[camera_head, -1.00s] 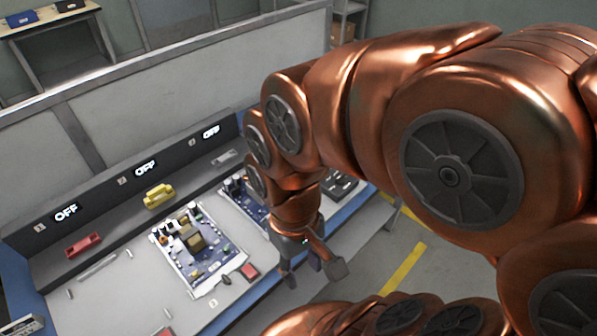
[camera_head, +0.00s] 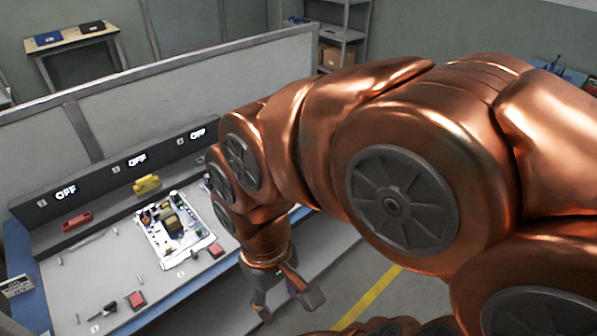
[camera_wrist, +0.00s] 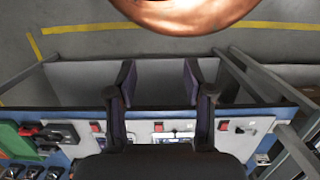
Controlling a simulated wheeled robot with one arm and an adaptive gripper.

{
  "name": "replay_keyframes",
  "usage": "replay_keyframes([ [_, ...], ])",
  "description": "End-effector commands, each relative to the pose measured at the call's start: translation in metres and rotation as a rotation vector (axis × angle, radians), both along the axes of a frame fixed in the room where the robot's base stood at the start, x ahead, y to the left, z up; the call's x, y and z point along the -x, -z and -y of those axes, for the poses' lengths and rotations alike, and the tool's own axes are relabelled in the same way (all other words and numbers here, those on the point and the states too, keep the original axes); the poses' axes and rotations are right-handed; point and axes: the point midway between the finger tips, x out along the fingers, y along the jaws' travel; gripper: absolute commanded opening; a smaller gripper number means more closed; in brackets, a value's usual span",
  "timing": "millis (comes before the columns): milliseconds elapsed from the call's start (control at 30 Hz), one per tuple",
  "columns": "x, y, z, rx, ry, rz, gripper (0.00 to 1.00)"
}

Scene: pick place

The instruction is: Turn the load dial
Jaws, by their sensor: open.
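My gripper (camera_head: 288,300) is open and empty, hanging past the front edge of the workbench at right in the head view. In the wrist view its two fingers (camera_wrist: 158,85) stand apart, with nothing between them. A small black knob (camera_head: 110,308), seemingly a dial, is beside a red switch (camera_head: 136,299) at the bench's front left. Another dark knob (camera_head: 198,260) is near the second red switch (camera_head: 215,250). My gripper touches neither knob. A dark knob (camera_wrist: 240,130) also shows right of the fingers in the wrist view. No legible label shows which is the load dial.
The back panel has several stations with OFF displays (camera_head: 66,192). A circuit board (camera_head: 173,230) lies mid-bench, with a yellow part (camera_head: 147,184) and a red part (camera_head: 76,220) behind. My arm hides the bench's right side. Floor in front is clear.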

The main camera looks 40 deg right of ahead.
Motion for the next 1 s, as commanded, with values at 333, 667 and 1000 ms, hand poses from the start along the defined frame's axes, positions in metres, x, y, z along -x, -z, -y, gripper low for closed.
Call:
replay_keyframes([
  [333, -0.109, 0.000, 0.026, -0.082, -0.090, 0.138, 0.60],
  [667, -0.229, 0.009, 0.135, -0.117, -0.099, 0.351, 0.60],
  [1000, -0.272, 0.043, 0.307, -0.042, -0.010, 0.511, 0.60],
])
